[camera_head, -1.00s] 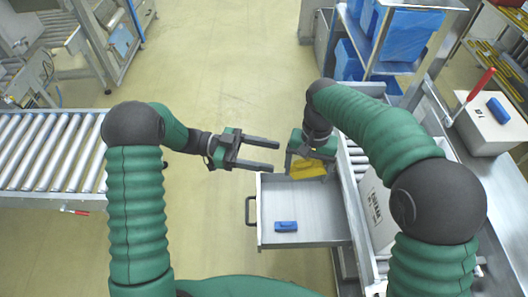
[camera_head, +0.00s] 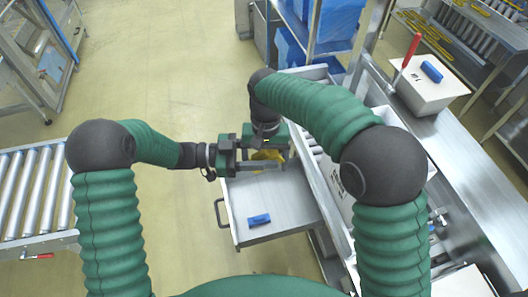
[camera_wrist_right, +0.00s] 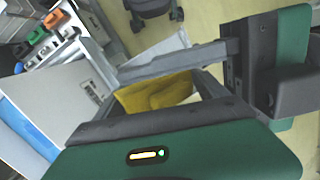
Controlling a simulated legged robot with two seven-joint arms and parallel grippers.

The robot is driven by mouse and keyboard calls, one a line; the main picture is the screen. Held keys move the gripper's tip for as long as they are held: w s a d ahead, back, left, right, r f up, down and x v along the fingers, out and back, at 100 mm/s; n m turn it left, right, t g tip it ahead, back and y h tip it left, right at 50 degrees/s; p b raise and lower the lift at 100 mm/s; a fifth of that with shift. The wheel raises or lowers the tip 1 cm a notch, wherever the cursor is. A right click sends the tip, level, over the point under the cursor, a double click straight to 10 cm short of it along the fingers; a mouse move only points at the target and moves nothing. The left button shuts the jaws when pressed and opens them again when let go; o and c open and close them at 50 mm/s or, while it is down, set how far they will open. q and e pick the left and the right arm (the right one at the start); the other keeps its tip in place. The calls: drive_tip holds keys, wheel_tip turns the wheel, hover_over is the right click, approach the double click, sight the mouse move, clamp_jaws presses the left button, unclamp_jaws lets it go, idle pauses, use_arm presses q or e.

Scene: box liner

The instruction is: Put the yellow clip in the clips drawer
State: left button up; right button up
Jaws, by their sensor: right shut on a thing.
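The yellow clip (camera_head: 267,155) is held in my right gripper (camera_head: 272,160), above the far end of the open drawer (camera_head: 285,203). The clip also shows in the right wrist view (camera_wrist_right: 155,92), between dark fingers. My left gripper (camera_head: 284,152) comes in from the left with its fingers apart, one on either side of the clip in the head view. I cannot tell whether they touch it. The left gripper also shows at the right of the right wrist view. Fingers partly hide the clip. A blue clip (camera_head: 259,220) lies on the drawer floor.
The drawer's handle (camera_head: 221,213) faces left. A white box (camera_head: 338,190) stands right of the drawer. A roller conveyor (camera_head: 35,190) is at the left. A pale bin (camera_head: 432,88) with a blue item stands at upper right. Floor beyond the grippers is clear.

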use_arm(q)
drive_tip(key=c, duration=0.9)
clamp_jaws()
use_arm(e)
drive_tip(key=o, duration=1.2)
drive_tip(key=shift+w, duration=0.1)
use_arm(q)
drive_tip(key=shift+s, duration=0.1)
use_arm(e)
drive_tip(key=shift+o, duration=0.3)
use_arm(q)
drive_tip(key=shift+s+d, duration=0.1)
drive_tip(key=shift+d, duration=0.1)
